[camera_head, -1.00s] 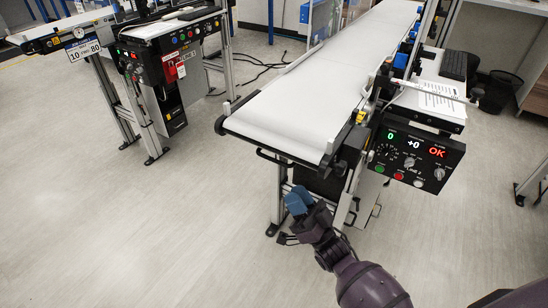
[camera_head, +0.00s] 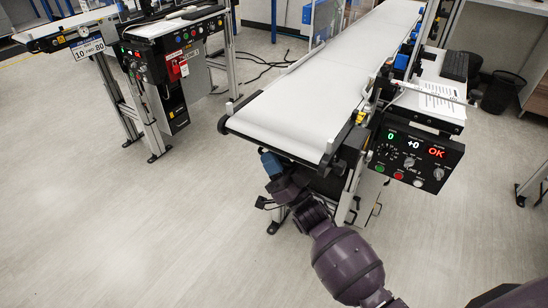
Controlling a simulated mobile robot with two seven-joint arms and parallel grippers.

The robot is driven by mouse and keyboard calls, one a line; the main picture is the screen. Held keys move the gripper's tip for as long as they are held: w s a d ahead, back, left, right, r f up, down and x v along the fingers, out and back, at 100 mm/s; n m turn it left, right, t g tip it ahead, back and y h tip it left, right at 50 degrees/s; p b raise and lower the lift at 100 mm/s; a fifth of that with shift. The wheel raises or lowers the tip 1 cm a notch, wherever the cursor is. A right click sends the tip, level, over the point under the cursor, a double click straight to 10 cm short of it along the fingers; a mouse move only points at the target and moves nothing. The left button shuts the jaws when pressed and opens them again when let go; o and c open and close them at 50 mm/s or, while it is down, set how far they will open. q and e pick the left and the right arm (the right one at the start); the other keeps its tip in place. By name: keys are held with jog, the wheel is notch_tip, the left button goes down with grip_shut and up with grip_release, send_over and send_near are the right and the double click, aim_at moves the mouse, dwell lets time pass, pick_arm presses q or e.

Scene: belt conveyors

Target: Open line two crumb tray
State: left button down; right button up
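The line 2 conveyor (camera_head: 335,85) stands at centre right, its white belt end facing me. Its control panel (camera_head: 415,158) is labelled LINE 2. The crumb tray is hard to make out; the dark area under the belt's near end is partly covered by my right arm. A thin black bar, seen there earlier, is now mostly hidden. My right gripper (camera_head: 271,164), with blue fingertips, is under the left part of the belt's near end, close to where that bar was. Contact and finger opening cannot be made out. My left gripper is out of view.
Another conveyor (camera_head: 178,28) with a red tag stands at the left. A black bin (camera_head: 499,91) is at the right. The conveyor's metal legs (camera_head: 347,195) stand beside my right arm. The floor (camera_head: 110,220) at the left front is clear.

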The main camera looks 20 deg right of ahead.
grip_shut()
jog(key=s+a+p, duration=0.2)
jog(key=s+a, duration=1.1)
jog(key=a, duration=0.4)
jog(key=shift+s+a+p, duration=0.3)
jog(key=shift+s+p, duration=0.05)
jog(key=shift+s, duration=0.05)
jog(key=shift+f, duration=0.1)
grip_release()
